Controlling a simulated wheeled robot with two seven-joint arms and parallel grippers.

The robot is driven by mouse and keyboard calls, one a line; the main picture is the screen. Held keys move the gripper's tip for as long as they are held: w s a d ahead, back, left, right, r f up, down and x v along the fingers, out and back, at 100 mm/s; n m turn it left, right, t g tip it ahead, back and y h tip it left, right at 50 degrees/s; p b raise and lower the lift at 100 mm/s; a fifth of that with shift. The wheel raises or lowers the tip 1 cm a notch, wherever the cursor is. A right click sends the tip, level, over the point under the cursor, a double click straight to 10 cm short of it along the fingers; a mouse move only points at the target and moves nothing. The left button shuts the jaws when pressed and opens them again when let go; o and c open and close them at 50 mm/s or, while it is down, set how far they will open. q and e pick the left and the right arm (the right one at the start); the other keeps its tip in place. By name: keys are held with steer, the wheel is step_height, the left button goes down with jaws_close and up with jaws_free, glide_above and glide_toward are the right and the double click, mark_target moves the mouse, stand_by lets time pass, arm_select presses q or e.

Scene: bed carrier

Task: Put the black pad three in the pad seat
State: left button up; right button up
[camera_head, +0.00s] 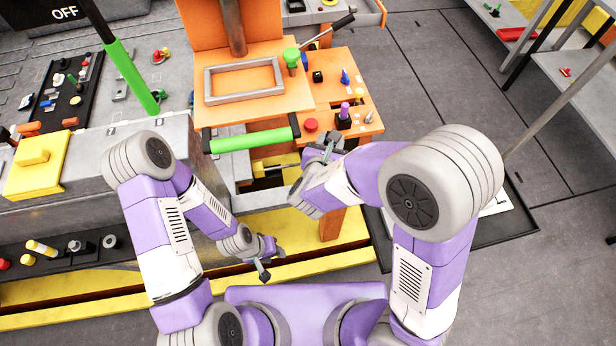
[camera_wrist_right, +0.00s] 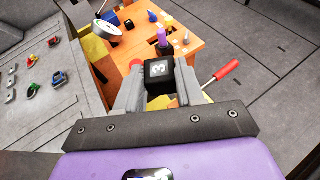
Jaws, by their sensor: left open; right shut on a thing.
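The black pad three (camera_wrist_right: 158,71), a dark block with a white 3 on its face, sits between the fingers of my right gripper (camera_wrist_right: 160,82) in the right wrist view. My right gripper is shut on it. In the head view the right gripper (camera_head: 327,149) is at the near edge of the orange worktop (camera_head: 322,98), and the pad cannot be made out there. My left gripper (camera_head: 265,262) is open and empty, low over the yellow front edge. I cannot tell for sure which part is the pad seat.
A purple peg on a dark base (camera_head: 344,118), a red button (camera_head: 311,125) and a black block (camera_head: 318,76) stand on the worktop near the right gripper. A green handle bar (camera_head: 252,139) lies left of it. A grey rectangular frame (camera_head: 245,95) is farther back.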

steer(key=shift+w+d+f, duration=0.15)
steer(key=shift+w+d, duration=0.1)
steer(key=shift+d, duration=0.05)
steer(key=w+a+f+n+y+b, duration=0.1)
steer(key=a+f+y+b, duration=0.1)
steer(key=f, duration=0.7)
steer(key=w+a+f+n+y+b, duration=0.1)
steer(key=a+f+n+y+b, duration=0.1)
steer(key=f, duration=0.8)
steer(key=w+a+f+n+y+b, duration=0.1)
steer(key=a+f+n+y+b, duration=0.1)
steer(key=f, duration=0.7)
steer(key=shift+a+f+t+b, duration=0.2)
steer(key=shift+a+t+b, duration=0.1)
steer(key=shift+a+b, duration=0.1)
arm_select(q)
step_height(320, 180, down, 8)
steer(key=b, duration=0.1)
steer(key=shift+d, duration=0.25)
arm_select(e)
steer(key=shift+f, duration=1.75)
